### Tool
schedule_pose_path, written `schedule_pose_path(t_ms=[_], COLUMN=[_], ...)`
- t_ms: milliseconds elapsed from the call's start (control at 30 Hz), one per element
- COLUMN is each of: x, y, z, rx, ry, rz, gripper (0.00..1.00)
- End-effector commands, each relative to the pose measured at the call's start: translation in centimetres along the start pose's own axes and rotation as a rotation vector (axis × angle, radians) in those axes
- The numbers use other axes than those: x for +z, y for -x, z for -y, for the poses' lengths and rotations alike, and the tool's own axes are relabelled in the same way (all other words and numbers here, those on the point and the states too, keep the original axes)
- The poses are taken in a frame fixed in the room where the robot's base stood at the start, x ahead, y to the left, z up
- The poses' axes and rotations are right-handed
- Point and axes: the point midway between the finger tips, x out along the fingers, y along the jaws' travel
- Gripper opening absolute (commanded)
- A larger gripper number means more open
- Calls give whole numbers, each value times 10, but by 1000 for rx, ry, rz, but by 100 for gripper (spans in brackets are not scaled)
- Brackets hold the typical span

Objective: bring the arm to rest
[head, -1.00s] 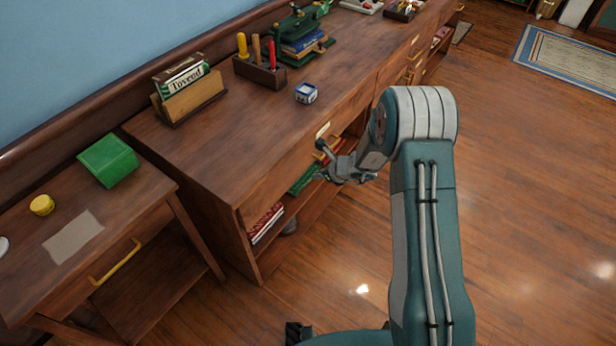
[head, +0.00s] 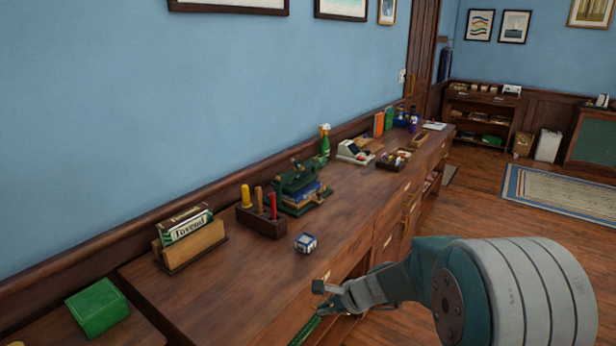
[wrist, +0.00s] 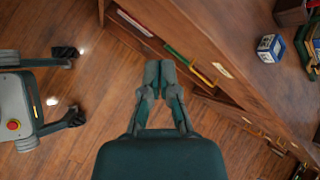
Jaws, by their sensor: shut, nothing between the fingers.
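In the head view my large upper arm joint fills the lower right and hides part of the floor.
A blue and white cube (head: 305,243) stands near the bookcase's front edge. Behind it are a tool block (head: 262,222) and a card holder (head: 189,243). A green box (head: 98,307) is at the lower left. Open floor (head: 478,205) lies to the right.

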Motion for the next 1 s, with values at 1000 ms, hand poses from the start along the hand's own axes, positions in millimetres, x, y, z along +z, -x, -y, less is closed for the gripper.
schedule_pose_path(t_ms=[1000], x=[65], y=[258], z=[-166], rx=[397], ry=[1448], rz=[-492], gripper=[0])
